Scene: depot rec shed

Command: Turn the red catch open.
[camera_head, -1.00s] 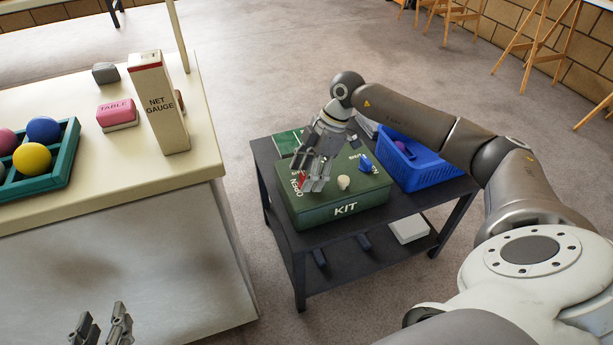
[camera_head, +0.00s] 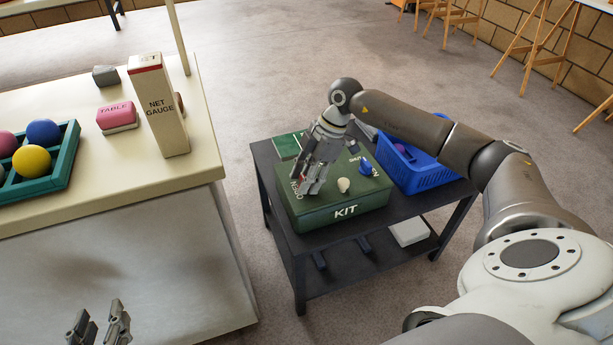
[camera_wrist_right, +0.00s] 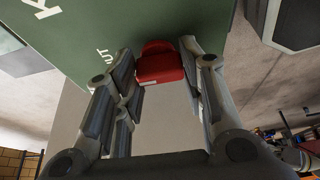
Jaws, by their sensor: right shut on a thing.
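The green kit box (camera_head: 347,209) sits on a dark table, with a blue catch (camera_head: 366,167) and a pale knob (camera_head: 343,185) on its lid. My right gripper (camera_head: 313,186) reaches down to the lid's left side, beside white lettering. In the right wrist view, the red catch (camera_wrist_right: 160,64) stands between its fingers against the green lid, and the gripper is shut on it. White letters "UT" show beside it there. My left gripper (camera_head: 98,327) is open and empty at the bottom left.
A blue basket (camera_head: 420,172) stands right of the kit on the dark table (camera_head: 277,232). The cream counter (camera_head: 90,200) at left holds a teal ball tray (camera_head: 62,172), a pink block (camera_head: 116,116) and the net gauge box (camera_head: 160,110). Open floor lies behind.

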